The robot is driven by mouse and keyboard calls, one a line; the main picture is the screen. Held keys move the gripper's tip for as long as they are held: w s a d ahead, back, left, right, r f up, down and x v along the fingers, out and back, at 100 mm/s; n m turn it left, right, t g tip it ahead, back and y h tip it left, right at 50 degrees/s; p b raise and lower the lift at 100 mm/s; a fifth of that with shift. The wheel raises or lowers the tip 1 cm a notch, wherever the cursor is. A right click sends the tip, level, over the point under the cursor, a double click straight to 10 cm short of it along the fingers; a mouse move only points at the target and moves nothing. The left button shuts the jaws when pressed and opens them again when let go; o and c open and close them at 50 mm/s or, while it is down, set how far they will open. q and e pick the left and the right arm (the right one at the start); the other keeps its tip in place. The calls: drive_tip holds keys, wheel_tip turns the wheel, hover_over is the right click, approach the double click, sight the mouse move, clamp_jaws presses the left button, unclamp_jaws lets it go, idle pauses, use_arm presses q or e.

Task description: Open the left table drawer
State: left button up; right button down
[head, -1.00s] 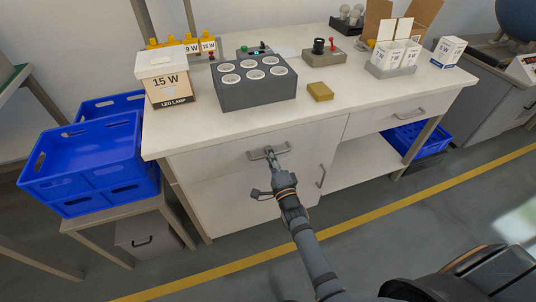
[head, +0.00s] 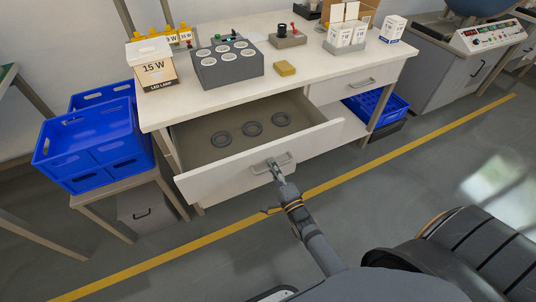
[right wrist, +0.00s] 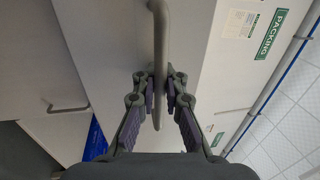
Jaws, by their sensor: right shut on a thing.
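The left table drawer (head: 235,172) is pulled well out from under the tabletop in the head view. Several dark rings, spaced apart, lie on its floor. My right gripper (head: 274,164) is at the drawer's front and shut on its grey handle (head: 289,158). In the right wrist view the handle (right wrist: 159,20) runs between the two fingers of my right gripper (right wrist: 160,97). My left gripper is not in view.
The table (head: 300,88) carries a grey socket block (head: 228,66), a 15 W lamp box (head: 153,68) and a yellow sponge-like block (head: 285,69). Blue crates (head: 97,143) stand at the left. The right drawer (head: 350,86) is shut. Floor in front is clear.

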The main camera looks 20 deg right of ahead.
drive_tip(key=shift+s+f+p, duration=0.1)
drive_tip(key=shift+s+p, duration=0.65)
drive_tip(key=shift+s, duration=1.55)
drive_tip(key=c, duration=1.7)
unclamp_jaws()
drive_tip(key=s+f, duration=0.2)
drive_tip(key=s, duration=0.9)
drive_tip(key=shift+s+d, duration=0.25)
drive_tip(key=shift+s, duration=0.1)
drive_tip(key=shift+f, duration=0.1)
